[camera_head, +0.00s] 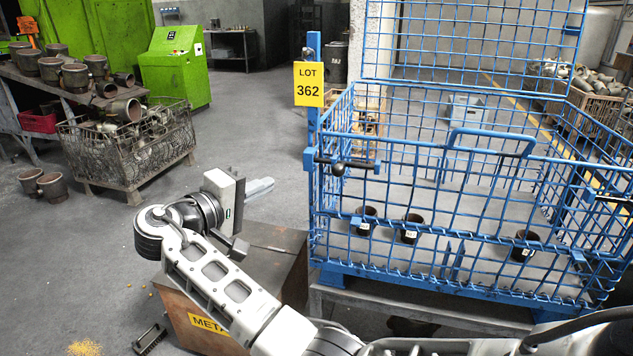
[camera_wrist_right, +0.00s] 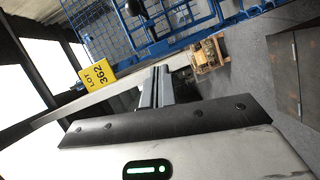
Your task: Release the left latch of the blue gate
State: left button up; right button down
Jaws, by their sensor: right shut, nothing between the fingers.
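The blue gate (camera_head: 430,162) is the front mesh panel of a blue wire cage and stands upright, with a raised handle at its top. Its left latch (camera_head: 338,168) is a dark bar with a black round knob beside the left corner post. The knob also shows at the top of the right wrist view (camera_wrist_right: 133,8). My right gripper (camera_head: 260,187) is left of the latch and apart from it, its fingers together and pointing right. In the right wrist view its fingers (camera_wrist_right: 157,85) are shut and empty. My left gripper is not in view.
A yellow LOT 362 sign (camera_head: 309,84) hangs on the post above the latch. Several dark cups (camera_head: 412,228) stand inside the cage. A brown box (camera_head: 285,238) stands below my right gripper. A wire basket of parts (camera_head: 132,150) is at left, with open floor between.

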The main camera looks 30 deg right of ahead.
aim_at(337, 165)
notch_tip(337, 165, up, 2)
jog(key=shift+s+a+r+m+g+h, duration=0.1)
jog(key=shift+s+r+m+g+h, duration=0.1)
jog(key=shift+m+g+h, duration=0.25)
pick_arm(q)
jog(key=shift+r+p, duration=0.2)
jog(key=shift+p, duration=0.45)
pick_arm(e)
jog(key=d+f, duration=0.1)
jog(key=d, duration=1)
jog(key=shift+s+d+f, duration=0.15)
jog(key=shift+s+d, duration=0.15)
jog(key=shift+s, duration=0.05)
